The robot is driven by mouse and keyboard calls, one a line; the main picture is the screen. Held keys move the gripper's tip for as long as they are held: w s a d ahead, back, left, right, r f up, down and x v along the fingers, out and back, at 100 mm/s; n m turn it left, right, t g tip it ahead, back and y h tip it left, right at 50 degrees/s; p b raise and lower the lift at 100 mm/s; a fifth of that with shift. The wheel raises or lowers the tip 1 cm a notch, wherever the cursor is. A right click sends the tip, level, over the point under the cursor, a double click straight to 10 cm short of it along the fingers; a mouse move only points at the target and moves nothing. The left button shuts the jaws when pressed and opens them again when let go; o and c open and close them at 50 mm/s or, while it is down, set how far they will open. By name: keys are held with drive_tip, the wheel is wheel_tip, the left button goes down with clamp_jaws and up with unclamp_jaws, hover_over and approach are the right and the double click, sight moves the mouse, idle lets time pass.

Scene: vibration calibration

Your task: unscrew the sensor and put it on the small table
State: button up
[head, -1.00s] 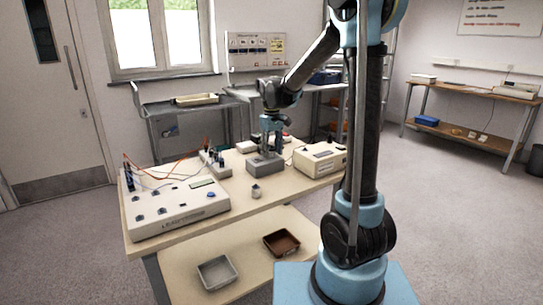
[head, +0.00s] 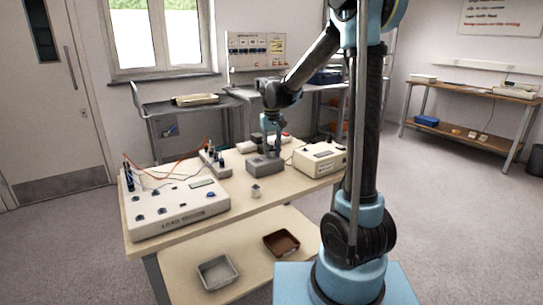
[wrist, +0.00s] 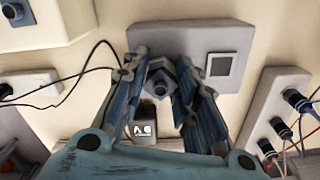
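My gripper (head: 272,150) points down over a grey block (head: 264,165) on the wooden bench. In the wrist view, my gripper's two fingers (wrist: 162,66) stand on either side of a small blue-grey angular sensor (wrist: 161,78) with a dark round centre. The fingers look closed against its sides, and it is on or just above the grey block (wrist: 205,38). In the head view the sensor is hidden by the fingers. A small grey table (head: 180,110) with a cream tray on it stands behind the bench, below the window; which table the task means is not marked.
A white load box (head: 180,207) with cables is at the bench's left. A cream instrument (head: 320,158) stands right of the block. A small pale object (head: 255,191) sits near the front edge. Grey (head: 217,272) and brown (head: 282,242) trays are on the lower shelf.

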clamp_jaws()
drive_tip(key=shift+n, duration=2)
drive_tip(key=shift+n, duration=2)
drive_tip(key=n, duration=0.4)
